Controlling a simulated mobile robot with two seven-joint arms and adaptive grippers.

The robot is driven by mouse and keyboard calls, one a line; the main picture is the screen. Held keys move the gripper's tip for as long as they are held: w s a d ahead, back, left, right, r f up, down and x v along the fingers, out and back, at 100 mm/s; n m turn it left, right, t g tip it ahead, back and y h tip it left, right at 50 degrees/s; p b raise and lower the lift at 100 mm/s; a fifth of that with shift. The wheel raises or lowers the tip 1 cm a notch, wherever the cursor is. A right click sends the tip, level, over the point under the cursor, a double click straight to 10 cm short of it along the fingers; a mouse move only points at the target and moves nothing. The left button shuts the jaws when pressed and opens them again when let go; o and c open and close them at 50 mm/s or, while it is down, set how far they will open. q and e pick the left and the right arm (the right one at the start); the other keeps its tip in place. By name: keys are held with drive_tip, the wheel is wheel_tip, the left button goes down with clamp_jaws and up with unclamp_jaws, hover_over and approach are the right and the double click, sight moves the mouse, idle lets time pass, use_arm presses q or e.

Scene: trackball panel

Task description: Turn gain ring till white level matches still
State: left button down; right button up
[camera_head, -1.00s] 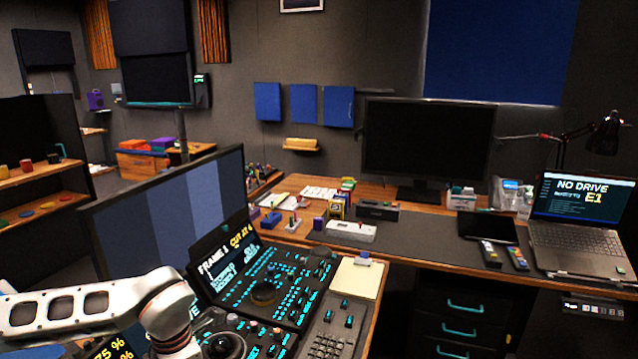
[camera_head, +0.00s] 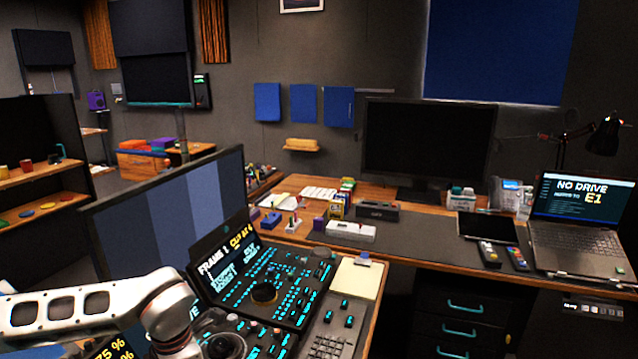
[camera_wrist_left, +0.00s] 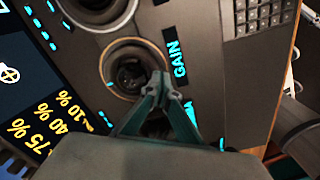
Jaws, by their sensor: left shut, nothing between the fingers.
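The ring around a trackball (camera_wrist_left: 107,68) lies left of the GAIN label (camera_wrist_left: 180,58) in the left wrist view. My left gripper (camera_wrist_left: 160,80) is shut and empty, its teal fingertips together over the ring's lower right edge; I cannot tell if they touch it. The fingers partly hide another label and a dark round part below. A screen (camera_wrist_left: 40,120) beside the ring reads 75 %, 40 % and 10 %. In the head view the monitor (camera_head: 190,205) shows vertical blue-grey bands. My left arm covers part of the panel there, and its gripper is hidden. My right gripper is not in view.
Another ring control (camera_wrist_left: 95,8) is at the top of the wrist view, and a keypad (camera_wrist_left: 258,18) at its top right. In the head view, a panel screen (camera_head: 225,262) reads FRAME 1, and a clipboard (camera_head: 357,277) lies right of the lit keys. A laptop (camera_head: 575,215) stands far right.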

use_arm(q)
drive_tip(key=shift+f, duration=0.25)
idle(0.3)
drive_tip(key=shift+w+d+n, duration=0.2)
drive_tip(key=shift+w+n, duration=0.05)
drive_tip(key=shift+n, duration=0.75)
drive_tip(key=shift+w+d+n+p, duration=0.15)
drive_tip(key=shift+w+n+p, duration=0.2)
drive_tip(key=shift+n, duration=0.65)
